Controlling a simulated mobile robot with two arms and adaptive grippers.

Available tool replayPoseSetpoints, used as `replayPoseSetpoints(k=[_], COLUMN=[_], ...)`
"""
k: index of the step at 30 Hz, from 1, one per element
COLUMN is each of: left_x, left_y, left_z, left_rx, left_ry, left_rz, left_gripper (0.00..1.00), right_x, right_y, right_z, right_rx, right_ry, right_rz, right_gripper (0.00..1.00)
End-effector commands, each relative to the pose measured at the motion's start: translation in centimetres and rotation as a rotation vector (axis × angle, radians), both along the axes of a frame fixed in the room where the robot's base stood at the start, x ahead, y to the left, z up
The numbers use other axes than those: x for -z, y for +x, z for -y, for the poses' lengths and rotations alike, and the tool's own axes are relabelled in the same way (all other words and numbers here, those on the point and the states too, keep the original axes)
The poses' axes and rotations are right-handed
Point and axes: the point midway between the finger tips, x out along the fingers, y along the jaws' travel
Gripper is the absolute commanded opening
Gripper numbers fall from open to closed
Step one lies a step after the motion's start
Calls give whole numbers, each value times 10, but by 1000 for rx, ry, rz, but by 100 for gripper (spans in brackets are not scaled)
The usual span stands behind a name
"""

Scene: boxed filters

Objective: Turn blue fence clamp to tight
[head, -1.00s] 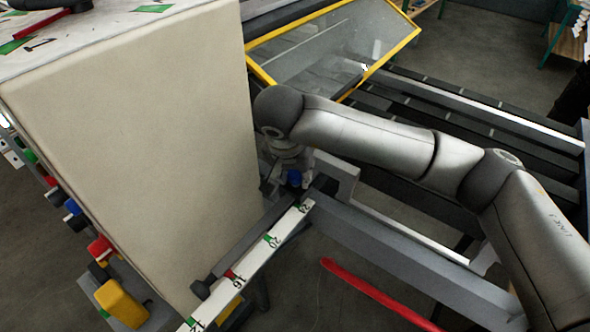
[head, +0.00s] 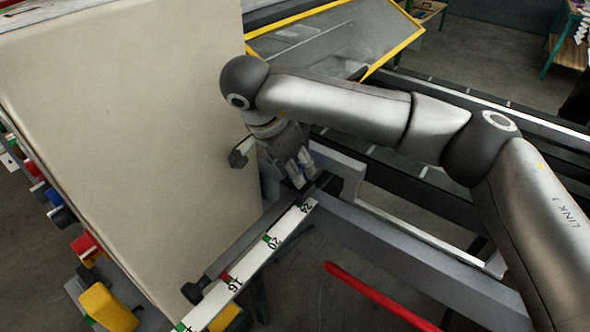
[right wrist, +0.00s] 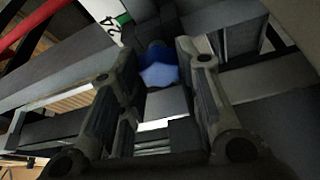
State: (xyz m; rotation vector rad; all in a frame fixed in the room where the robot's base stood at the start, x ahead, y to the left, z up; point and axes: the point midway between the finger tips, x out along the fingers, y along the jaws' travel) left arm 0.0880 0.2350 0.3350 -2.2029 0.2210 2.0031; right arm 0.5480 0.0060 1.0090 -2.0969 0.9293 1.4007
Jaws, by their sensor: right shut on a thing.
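The blue fence clamp (right wrist: 160,70) shows in the right wrist view as a blue knob between my two fingertips. My right gripper (head: 302,178) is shut on it, with one finger on each side. In the head view the gripper hides the clamp, at the far end of the white ruler (head: 246,266). The ruler carries numbers and coloured marks. The clamp's exact turn angle cannot be told. My left gripper is not in view.
A large beige box-shaped panel (head: 120,130) stands just left of the gripper. Grey rails (head: 400,255) run to the right. A red bar (head: 375,295) lies in front. A yellow-framed clear guard (head: 330,45) is behind. Coloured knobs (head: 105,305) line the left side.

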Motion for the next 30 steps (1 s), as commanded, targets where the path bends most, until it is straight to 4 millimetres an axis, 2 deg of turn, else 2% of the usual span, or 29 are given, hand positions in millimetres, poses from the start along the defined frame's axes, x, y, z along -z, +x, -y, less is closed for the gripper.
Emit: replayPoseSetpoints(k=[7, 20, 21, 25, 30], left_x=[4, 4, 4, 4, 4], left_y=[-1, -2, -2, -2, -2], left_z=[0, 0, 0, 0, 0], left_rx=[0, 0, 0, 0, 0], left_ry=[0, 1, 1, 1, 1], left_rz=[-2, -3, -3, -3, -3], left_gripper=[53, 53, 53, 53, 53], right_x=[-1, -1, -1, -1, 0], right_y=[1, 1, 1, 1, 1], right_z=[0, 0, 0, 0, 0], right_rx=[62, 71, 71, 70, 69], right_ry=[0, 0, 0, 0, 0], right_rz=[3, 3, 3, 2, 0], right_gripper=[8, 8, 37, 53, 53])
